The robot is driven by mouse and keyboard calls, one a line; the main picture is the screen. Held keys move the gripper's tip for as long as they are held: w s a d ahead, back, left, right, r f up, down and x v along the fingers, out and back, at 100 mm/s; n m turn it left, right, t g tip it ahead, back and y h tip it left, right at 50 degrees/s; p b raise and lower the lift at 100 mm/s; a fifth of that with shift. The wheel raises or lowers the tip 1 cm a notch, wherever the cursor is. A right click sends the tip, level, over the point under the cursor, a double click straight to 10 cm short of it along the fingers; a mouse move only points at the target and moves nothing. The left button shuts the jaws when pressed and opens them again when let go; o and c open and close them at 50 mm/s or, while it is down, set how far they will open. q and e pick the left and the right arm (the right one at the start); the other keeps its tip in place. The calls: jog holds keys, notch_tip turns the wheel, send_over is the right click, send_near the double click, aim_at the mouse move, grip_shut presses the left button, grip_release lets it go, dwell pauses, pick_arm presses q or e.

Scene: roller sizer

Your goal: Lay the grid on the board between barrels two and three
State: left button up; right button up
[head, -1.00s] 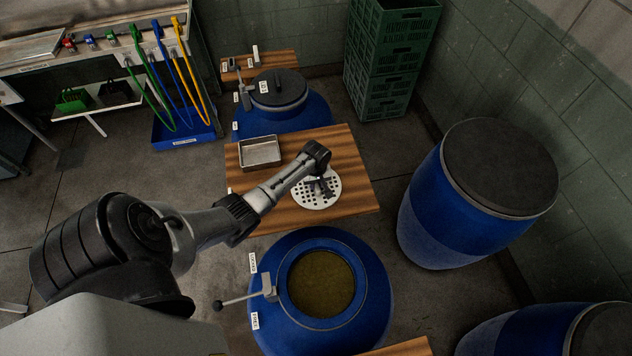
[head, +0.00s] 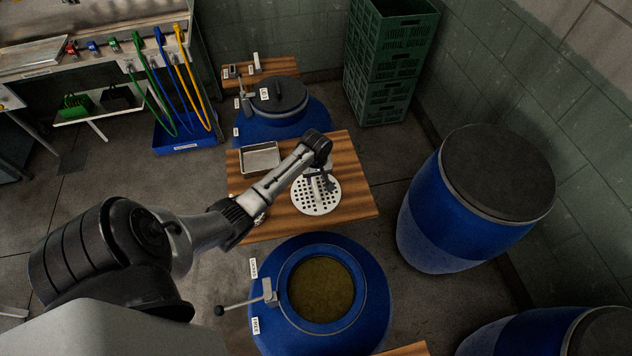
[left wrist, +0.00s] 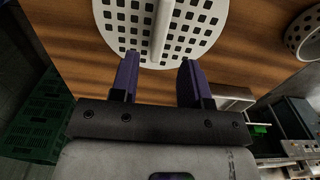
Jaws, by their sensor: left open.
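The grid (head: 313,205) is a white round plate with square holes and a raised bar handle. It lies flat on the wooden board (head: 355,178) between the lidded blue barrel (head: 275,122) and the open blue barrel (head: 262,330). My left gripper (head: 320,184) is above the grid. In the left wrist view my left gripper (left wrist: 158,66) is open, with dark purple fingers and nothing between their tips. The grid (left wrist: 190,30) and its bar handle (left wrist: 161,35) show just beyond the fingertips there. My right gripper is not seen.
A metal tray (head: 261,146) sits on the same board, left of the grid. The open barrel has a lever clamp (head: 266,292) on its rim. More blue barrels (head: 436,205) stand right, green crates (head: 382,85) behind. The board's right part is clear.

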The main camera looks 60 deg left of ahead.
aim_at(316, 186)
pick_arm(q)
jog(key=s+d+r+m+t, duration=0.1)
jog(key=s+d+r+m, duration=0.2)
jog(key=s+d+m, duration=0.2)
jog(key=s+d+r+m+t, duration=0.1)
jog(key=s+d+r+m, duration=0.2)
jog(key=d, duration=1.1)
jog(key=s+d+r+m+t, duration=0.1)
jog(key=s+d+r+m, duration=0.3)
jog(key=s+d+m, duration=0.4)
jog(key=s+d, duration=0.1)
jog(key=s, duration=0.4)
jog(key=shift+s+d+m+t, duration=0.25)
jog(key=shift+s+m+t, duration=0.05)
